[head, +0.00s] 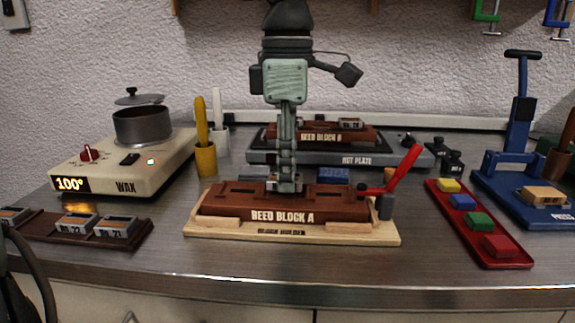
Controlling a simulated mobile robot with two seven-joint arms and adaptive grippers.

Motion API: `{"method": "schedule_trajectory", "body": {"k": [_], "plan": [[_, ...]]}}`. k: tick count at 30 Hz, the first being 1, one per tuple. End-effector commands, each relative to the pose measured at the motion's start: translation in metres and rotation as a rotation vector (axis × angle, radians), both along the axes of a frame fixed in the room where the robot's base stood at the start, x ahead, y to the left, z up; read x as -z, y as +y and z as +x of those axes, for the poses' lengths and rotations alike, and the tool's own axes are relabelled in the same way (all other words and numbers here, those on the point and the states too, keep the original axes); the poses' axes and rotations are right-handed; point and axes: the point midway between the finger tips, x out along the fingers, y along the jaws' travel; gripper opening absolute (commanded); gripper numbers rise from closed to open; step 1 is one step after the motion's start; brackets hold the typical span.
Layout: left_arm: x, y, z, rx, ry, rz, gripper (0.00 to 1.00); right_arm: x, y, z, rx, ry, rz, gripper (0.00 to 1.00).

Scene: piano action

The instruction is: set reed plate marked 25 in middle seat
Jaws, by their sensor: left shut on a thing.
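My left gripper (286,182) points straight down over the middle of reed block A (282,204), a red-brown block with white lettering. It is shut on a small silvery plate (287,186) at the middle seat. The fingers hide most of this plate, and I cannot read its mark or tell whether it is fully seated. Dark slots show in the block's top on both sides of the gripper. The block sits on a pale wooden block holder (365,237). A red lever (404,168) stands up at the holder's right end.
A dark rack (60,232) at left holds silvery plates, one apparently marked 72. A wax heater (125,165) with a pot stands behind it. Reed block B (330,136) sits on a hot plate (356,159) behind. A red tray (488,246) and blue press (515,190) stand right.

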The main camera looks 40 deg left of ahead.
Motion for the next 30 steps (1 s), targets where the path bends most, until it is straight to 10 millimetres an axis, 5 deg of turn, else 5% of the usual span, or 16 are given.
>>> {"method": "schedule_trajectory", "body": {"k": [30], "plan": [[0.0064,0.0000,0.0000,0.000,0.000,0.000,0.00,0.0058,0.0003,0.0001,0.000,0.000,0.001,0.33]]}}
